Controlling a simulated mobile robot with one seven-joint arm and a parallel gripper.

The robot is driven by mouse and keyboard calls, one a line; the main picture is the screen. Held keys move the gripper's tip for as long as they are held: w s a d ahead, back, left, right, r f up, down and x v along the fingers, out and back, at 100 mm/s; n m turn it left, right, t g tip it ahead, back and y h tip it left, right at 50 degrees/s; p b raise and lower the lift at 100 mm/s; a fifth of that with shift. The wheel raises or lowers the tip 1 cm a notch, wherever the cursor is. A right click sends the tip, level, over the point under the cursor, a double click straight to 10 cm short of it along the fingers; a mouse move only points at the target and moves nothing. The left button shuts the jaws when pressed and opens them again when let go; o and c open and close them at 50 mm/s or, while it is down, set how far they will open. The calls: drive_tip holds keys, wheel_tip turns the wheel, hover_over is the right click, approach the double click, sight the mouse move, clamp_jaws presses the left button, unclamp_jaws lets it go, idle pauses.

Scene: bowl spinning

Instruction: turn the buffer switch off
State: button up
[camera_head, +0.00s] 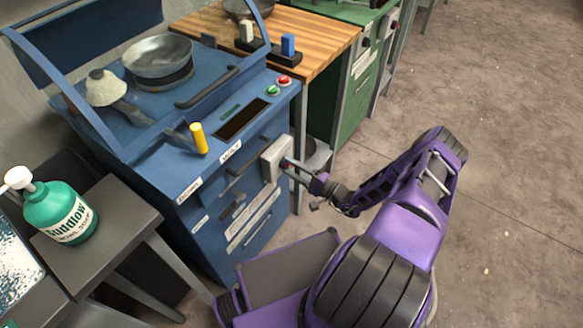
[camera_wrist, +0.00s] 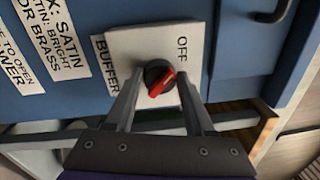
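The buffer switch is a pale plate (camera_wrist: 160,42) marked "BUFFER" and "OFF", with a round black knob carrying a red bar handle (camera_wrist: 162,84). The red bar lies diagonally, its upper end to the right. In the head view the switch box (camera_head: 273,161) is on the blue cabinet's right front corner. My gripper (camera_wrist: 160,90) is open, one finger to each side of the knob, with gaps showing between fingers and knob. In the head view my gripper (camera_head: 288,164) is right at the switch; depth and contact are hard to tell.
The blue cabinet (camera_head: 190,228) carries a metal bowl (camera_head: 158,57), a yellow handle (camera_head: 198,138) and red and green buttons (camera_head: 278,84). A side table (camera_head: 128,208) with a green soap bottle (camera_head: 60,212) stands left. The floor (camera_head: 500,130) at right is clear.

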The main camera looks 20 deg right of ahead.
drive_tip(key=o, duration=0.4)
drive_tip(key=v, duration=1.7)
drive_tip(key=shift+s, duration=0.25)
